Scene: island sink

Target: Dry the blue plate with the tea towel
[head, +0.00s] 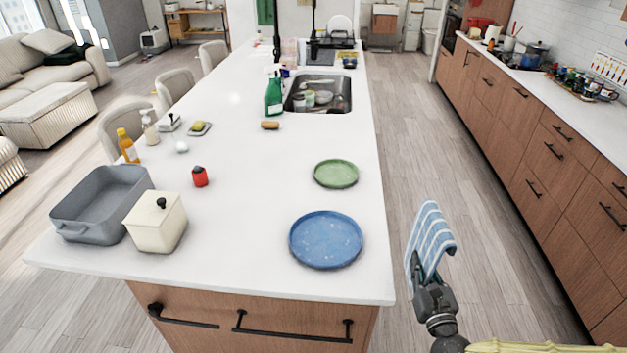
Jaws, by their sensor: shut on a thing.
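The blue plate (326,239) lies flat on the white island top near its front right corner. Pale specks or drops show on its surface. My gripper (425,278) is at the lower right, just off the island's right edge. It is shut on the tea towel (432,235), which is blue and white striped and hangs folded over the fingers. The towel is to the right of the plate and apart from it. The towel hides most of my fingertips.
A green plate (336,174) lies behind the blue one. A red timer-like object (200,177), a cream canister (157,222) and a grey basin (99,204) stand to the left. A sink (318,93) with dishes is farther back. The top left of the blue plate is clear.

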